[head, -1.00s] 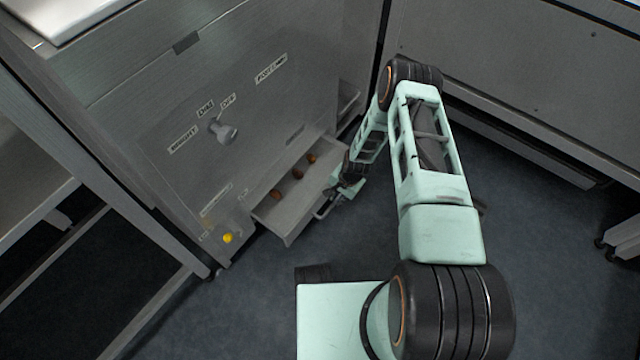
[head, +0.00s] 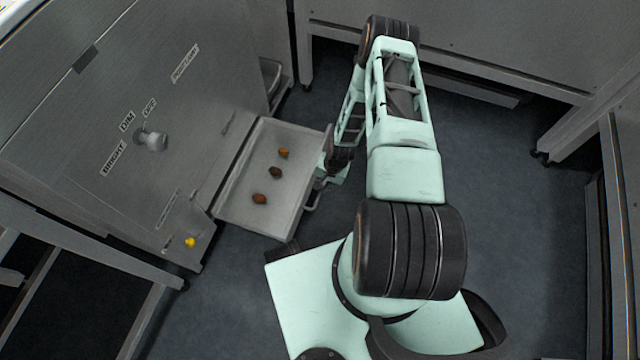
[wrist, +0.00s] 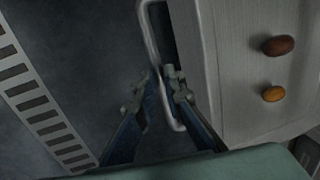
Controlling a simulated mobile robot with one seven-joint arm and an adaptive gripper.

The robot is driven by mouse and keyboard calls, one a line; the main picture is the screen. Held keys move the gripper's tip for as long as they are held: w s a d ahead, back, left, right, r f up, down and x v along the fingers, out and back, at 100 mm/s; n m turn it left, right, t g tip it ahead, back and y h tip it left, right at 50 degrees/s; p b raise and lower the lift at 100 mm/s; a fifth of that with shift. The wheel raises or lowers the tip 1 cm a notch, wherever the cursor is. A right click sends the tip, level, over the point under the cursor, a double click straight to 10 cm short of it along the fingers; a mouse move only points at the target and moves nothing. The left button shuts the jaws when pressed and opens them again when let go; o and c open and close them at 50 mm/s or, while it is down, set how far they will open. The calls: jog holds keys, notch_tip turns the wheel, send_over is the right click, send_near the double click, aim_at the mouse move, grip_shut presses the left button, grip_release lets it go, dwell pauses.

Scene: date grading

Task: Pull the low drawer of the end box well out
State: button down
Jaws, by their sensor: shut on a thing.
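The end box (head: 120,110) is a grey metal cabinet at the left in the head view. Its low drawer (head: 236,214) stands well out of the box front, and its floor shows. Three brown dates lie in the drawer, one of them in the middle (head: 275,172). My gripper (head: 318,180) is at the drawer's outer front. In the wrist view my gripper (wrist: 164,80) has its fingers on either side of the bar handle (wrist: 152,38), shut on it. Two dates (wrist: 278,45) also show there inside the drawer.
A knob (head: 152,140) with bright, dim and off labels and a yellow button (head: 190,242) are on the box front. A table frame (head: 90,240) stands at lower left. Open dark floor (head: 520,230) lies right of my arm.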

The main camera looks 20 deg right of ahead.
jog(key=c, duration=2)
grip_release()
jog(key=r, duration=0.4)
jog(key=s+d+r, duration=0.1)
jog(key=r, duration=0.6)
jog(key=shift+s+d+r, duration=0.15)
jog(key=shift+d+r, duration=0.25)
